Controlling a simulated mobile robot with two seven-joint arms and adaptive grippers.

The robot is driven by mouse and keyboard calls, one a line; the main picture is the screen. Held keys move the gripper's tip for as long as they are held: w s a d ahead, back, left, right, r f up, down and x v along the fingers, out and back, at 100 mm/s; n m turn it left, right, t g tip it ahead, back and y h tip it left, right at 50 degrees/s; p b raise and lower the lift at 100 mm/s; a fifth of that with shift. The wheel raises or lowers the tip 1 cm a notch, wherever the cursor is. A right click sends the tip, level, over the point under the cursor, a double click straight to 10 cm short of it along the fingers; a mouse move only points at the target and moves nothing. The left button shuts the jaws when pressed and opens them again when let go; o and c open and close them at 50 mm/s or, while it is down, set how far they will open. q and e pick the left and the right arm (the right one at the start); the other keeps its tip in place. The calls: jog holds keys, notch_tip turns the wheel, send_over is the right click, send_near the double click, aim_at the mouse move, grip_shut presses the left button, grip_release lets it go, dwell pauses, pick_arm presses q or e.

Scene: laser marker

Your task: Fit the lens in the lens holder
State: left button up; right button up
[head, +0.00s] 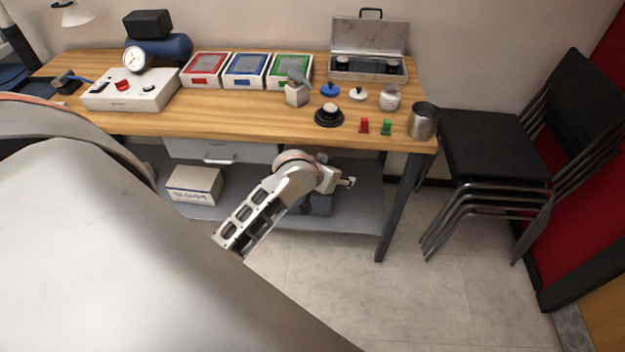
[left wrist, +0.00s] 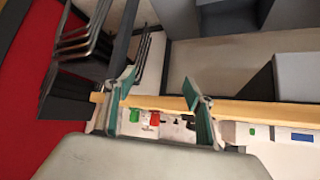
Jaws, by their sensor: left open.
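An open metal case (head: 368,42) stands at the back right of the wooden workbench, with dark round pieces (head: 343,63) in its tray that may be lenses. A black round mount with a pale top (head: 328,114) stands near the bench's front edge; it may be the lens holder or a lens, I cannot tell which. My left gripper (head: 347,182) is in front of the bench, below the top's front edge and apart from these things. In the left wrist view its teal fingers (left wrist: 160,88) are spread with nothing held between them. My right gripper is not in view.
Red (head: 364,125) and green (head: 386,127) pieces and a metal cup (head: 423,121) stand at the bench's right front. Three colored trays (head: 245,71) and a white gauge box (head: 130,97) are left. Stacked black chairs (head: 495,140) are right. A lower shelf holds a carton (head: 194,186).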

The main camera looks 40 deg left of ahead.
pick_arm(q)
jog(key=s+d+f+m, duration=0.1)
jog(key=s+d+f, duration=0.2)
jog(key=s, duration=0.5)
jog(key=s+d+f+m+h, duration=0.1)
jog(key=s+d+f, duration=0.2)
jog(key=s+f, duration=0.3)
jog(key=s+d+f+m+t+h, duration=0.1)
jog(key=s+d+f, duration=0.2)
jog(key=s, duration=0.8)
jog(key=shift+d+f+m, duration=0.3)
jog(key=shift+f+m, duration=0.1)
jog(key=shift+f, duration=0.55)
jog(key=shift+w, duration=0.1)
